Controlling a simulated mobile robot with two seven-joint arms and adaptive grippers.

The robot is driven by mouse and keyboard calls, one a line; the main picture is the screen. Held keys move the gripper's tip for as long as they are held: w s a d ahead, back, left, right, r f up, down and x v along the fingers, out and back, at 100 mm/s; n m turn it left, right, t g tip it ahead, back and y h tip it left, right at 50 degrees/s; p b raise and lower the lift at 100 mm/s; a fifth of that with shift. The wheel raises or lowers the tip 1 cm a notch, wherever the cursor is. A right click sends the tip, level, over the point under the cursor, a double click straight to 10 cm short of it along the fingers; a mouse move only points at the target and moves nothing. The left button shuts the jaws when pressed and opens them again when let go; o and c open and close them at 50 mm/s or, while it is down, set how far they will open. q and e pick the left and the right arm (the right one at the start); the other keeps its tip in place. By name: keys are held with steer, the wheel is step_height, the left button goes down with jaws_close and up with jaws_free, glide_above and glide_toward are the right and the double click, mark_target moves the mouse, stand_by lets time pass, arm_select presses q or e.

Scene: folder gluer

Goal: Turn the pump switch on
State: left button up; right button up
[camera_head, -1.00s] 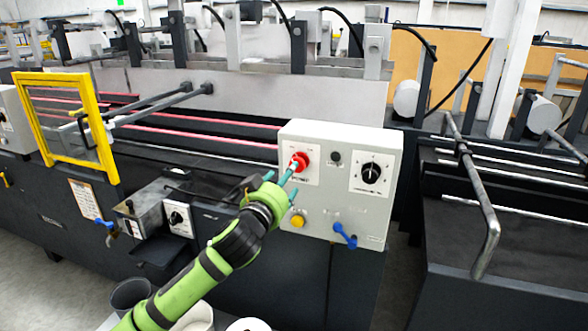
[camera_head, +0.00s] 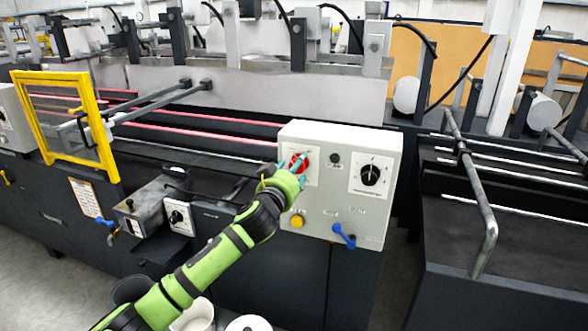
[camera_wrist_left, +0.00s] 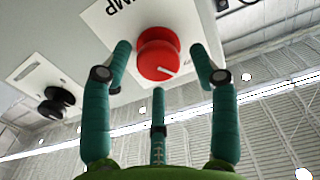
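The red round knob (camera_head: 299,162) is on the upper left of the grey control box (camera_head: 340,150). In the left wrist view the red knob (camera_wrist_left: 160,54) has a white pointer line slanting to the lower right, and upside-down letters ending in "MP" stand beside it. My left gripper (camera_head: 300,170) is at the knob. In the left wrist view its three teal fingers (camera_wrist_left: 160,78) are spread open around the knob, with gaps at the sides; whether any fingertip touches it I cannot tell. My right gripper is not in view.
The same box carries a black dial (camera_head: 371,174), a small black button (camera_head: 334,158), a yellow button (camera_head: 298,221) and a blue lever (camera_head: 344,236). A yellow-framed guard (camera_head: 110,135) stands at the left. A bent metal bar (camera_head: 487,215) is at the right.

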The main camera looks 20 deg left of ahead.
arm_select(q)
steer(key=c, duration=0.7)
steer(key=shift+r, duration=0.1)
